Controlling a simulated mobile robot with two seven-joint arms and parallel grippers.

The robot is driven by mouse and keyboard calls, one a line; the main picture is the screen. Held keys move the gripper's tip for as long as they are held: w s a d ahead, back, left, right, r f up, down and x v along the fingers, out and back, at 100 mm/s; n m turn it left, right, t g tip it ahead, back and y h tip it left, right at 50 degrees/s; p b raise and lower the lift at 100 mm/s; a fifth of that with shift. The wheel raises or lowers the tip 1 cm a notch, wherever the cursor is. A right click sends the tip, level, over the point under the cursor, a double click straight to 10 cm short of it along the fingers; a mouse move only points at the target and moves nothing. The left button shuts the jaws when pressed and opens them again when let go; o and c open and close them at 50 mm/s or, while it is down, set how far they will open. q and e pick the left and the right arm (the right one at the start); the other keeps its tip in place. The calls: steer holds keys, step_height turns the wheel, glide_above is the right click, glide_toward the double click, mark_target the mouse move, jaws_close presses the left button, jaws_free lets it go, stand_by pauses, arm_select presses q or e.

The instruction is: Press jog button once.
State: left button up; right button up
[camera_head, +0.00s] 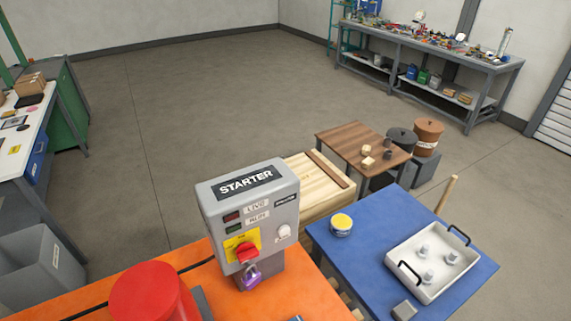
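A grey control box marked STARTER (246,211) stands upright on the orange surface (218,283). A pale round knob or button (283,232) sits at the lower right of its face; I cannot read a jog label. A dark red window (233,217) and a dark green window (234,228) sit beside labels that look like LIVE and RUN. A red rotary handle (247,252) is on a yellow plate, with a purple padlock (252,275) hanging below it. Neither of my grippers is in view.
A red cylinder (148,291) stands left of the box. To the right, a blue table (372,245) holds a yellow-lidded tin (341,224) and a white tray (415,285) with several pale parts. A pale wooden crate (318,179) stands behind the box. Open floor lies beyond.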

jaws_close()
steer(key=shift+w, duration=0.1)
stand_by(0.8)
